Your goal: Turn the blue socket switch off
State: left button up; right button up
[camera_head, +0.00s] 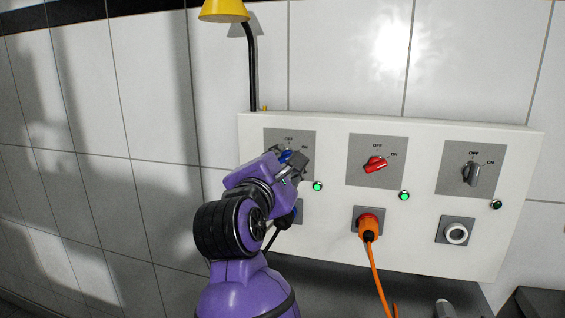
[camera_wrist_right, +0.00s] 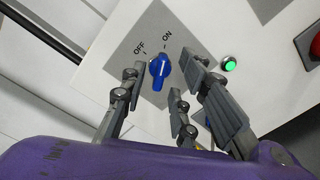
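The blue socket switch (camera_head: 286,156) is the left knob on the white panel, partly hidden by my gripper in the head view. In the right wrist view the blue switch (camera_wrist_right: 158,71) shows clearly, with its narrow end towards the ON mark. My right gripper (camera_head: 294,163) is at the switch. In the wrist view my right gripper (camera_wrist_right: 166,76) has its fingers spread on both sides of the knob, with gaps visible; whether a finger touches it I cannot tell. My left gripper is not in view.
A red switch (camera_head: 375,164) and a grey switch (camera_head: 473,174) are further right on the panel (camera_head: 330,240). Green lamps (camera_head: 318,187) are beside the switches. An orange plug (camera_head: 369,226) with a cable hangs below the red switch. A yellow lamp (camera_head: 224,10) stands above on a black pole.

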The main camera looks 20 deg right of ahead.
grip_shut()
